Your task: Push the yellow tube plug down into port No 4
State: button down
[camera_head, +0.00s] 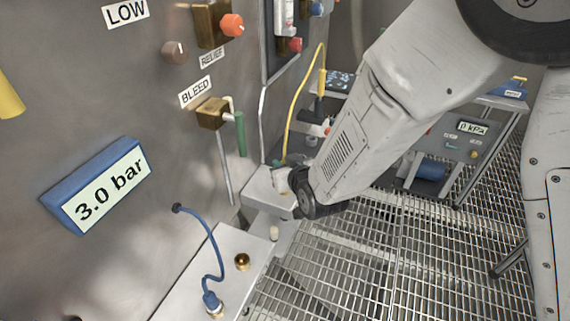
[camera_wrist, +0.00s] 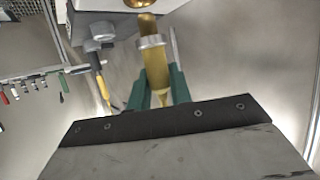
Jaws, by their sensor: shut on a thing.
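The yellow tube plug (camera_wrist: 156,68) has a pale ring around it and stands between the green fingers of my gripper (camera_wrist: 158,78) in the wrist view. My gripper is shut on it. The plug's brass-coloured end points to a brass port (camera_wrist: 140,3) at the top edge of the picture. Whether the two touch cannot be told, and no port number is readable.
A blue tube (camera_head: 212,260) ends in a plug on the pale ledge (camera_head: 195,285), beside an open brass port (camera_head: 242,261). The steel wall holds a green-handled valve (camera_head: 240,134) and a gauge reading 3.0 bar (camera_head: 97,187).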

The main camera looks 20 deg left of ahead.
jog(key=shift+f, duration=1.15)
jog(key=shift+f, duration=0.3)
jog(key=shift+f, duration=0.2)
jog(key=c, duration=1.2)
grip_release()
jog(key=v, duration=0.7)
jog(key=shift+s+d+r, duration=0.2)
jog(key=shift+s, duration=0.1)
